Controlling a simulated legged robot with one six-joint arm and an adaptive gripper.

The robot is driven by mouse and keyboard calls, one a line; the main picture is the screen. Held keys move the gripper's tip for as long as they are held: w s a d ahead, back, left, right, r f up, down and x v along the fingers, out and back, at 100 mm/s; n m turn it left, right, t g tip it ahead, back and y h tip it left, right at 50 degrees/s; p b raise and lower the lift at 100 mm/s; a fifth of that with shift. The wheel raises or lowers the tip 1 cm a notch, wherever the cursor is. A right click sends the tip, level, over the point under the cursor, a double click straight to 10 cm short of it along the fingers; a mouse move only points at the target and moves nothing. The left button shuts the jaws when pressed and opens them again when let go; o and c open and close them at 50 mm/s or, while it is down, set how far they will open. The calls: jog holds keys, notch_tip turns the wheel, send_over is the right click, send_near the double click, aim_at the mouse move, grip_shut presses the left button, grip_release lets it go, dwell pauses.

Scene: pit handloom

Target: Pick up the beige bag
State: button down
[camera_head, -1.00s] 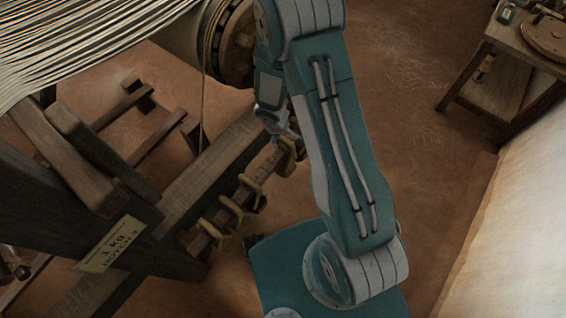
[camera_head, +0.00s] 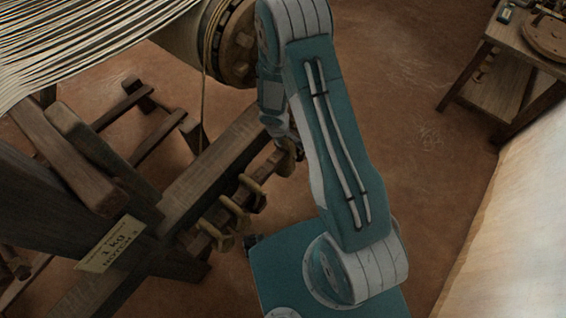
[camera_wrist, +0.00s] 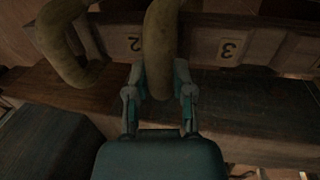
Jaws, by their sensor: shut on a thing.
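A beige bag (camera_wrist: 162,35), a thick curved tube shape, hangs at the notched wooden rail near the number 2. My gripper (camera_wrist: 160,85) has its two fingers on either side of its lower part and is shut on it. In the head view the bag (camera_head: 286,164) is at the far end of the rail, with my gripper (camera_head: 292,143) at its top, partly hidden by my wrist. The bag still sits against the rail; whether it bears on it I cannot tell.
Several similar bags (camera_head: 233,213) hang along the rail (camera_head: 205,240) nearer the loom frame. A second bag (camera_wrist: 62,45) is close on the left in the wrist view. A label reading 1 kg, notch 2 (camera_head: 110,244) is on the frame. A wooden table (camera_head: 500,75) stands at right.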

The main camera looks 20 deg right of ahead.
jog(key=shift+r, duration=0.1)
jog(key=shift+r, duration=1.75)
jog(key=s+d, duration=1)
jog(key=s, duration=0.4)
jog(key=shift+s+d, duration=0.3)
jog(key=shift+d, duration=0.05)
jog(key=shift+f, duration=0.1)
jog(key=shift+w, duration=0.1)
